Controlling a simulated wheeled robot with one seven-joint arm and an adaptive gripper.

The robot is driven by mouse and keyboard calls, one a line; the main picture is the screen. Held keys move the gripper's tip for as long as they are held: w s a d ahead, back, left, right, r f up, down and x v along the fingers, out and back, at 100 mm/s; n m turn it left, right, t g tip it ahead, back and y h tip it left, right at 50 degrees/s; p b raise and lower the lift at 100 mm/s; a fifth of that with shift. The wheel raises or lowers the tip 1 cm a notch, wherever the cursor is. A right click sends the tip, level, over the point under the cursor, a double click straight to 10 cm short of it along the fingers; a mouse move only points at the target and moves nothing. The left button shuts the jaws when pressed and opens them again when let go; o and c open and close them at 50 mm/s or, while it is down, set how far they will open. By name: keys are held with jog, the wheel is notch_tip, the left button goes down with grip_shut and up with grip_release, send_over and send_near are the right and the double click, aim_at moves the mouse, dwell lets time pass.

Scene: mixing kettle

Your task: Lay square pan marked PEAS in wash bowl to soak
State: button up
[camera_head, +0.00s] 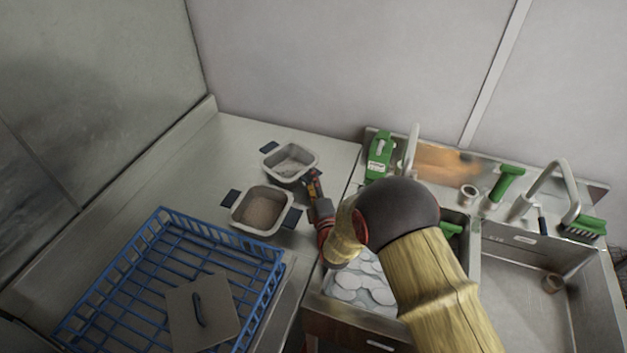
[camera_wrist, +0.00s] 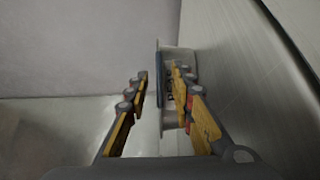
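Two square, light-rimmed pans with dark side handles sit on the steel counter. The far pan (camera_head: 289,177) has a greyish inside; the nearer pan (camera_head: 262,210) has a brown inside. I cannot read PEAS on either in the head view. My gripper (camera_head: 315,180) is at the right side of the far pan. In the wrist view my gripper (camera_wrist: 160,74) is open, with a pan's dark handle (camera_wrist: 159,75) between or just beyond the fingertips. Dark lettering on that pan (camera_wrist: 178,60) is mostly hidden by a finger. The wash bowl (camera_head: 345,283), holding white suds, is partly hidden by my arm.
A blue wire rack (camera_head: 160,213) with a flat handled lid (camera_head: 203,315) stands at front left. A green bottle (camera_head: 379,155), a tap (camera_head: 411,148) and green brushes (camera_head: 583,228) line the back of the sinks.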

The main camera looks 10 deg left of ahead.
jog(key=shift+r, duration=0.15)
jog(key=shift+s, duration=0.15)
jog(key=p+v, duration=0.2)
jog(key=v, duration=0.9)
jog(key=shift+s+d, duration=0.25)
jog(key=shift+s, duration=0.05)
jog(key=shift+w, duration=0.1)
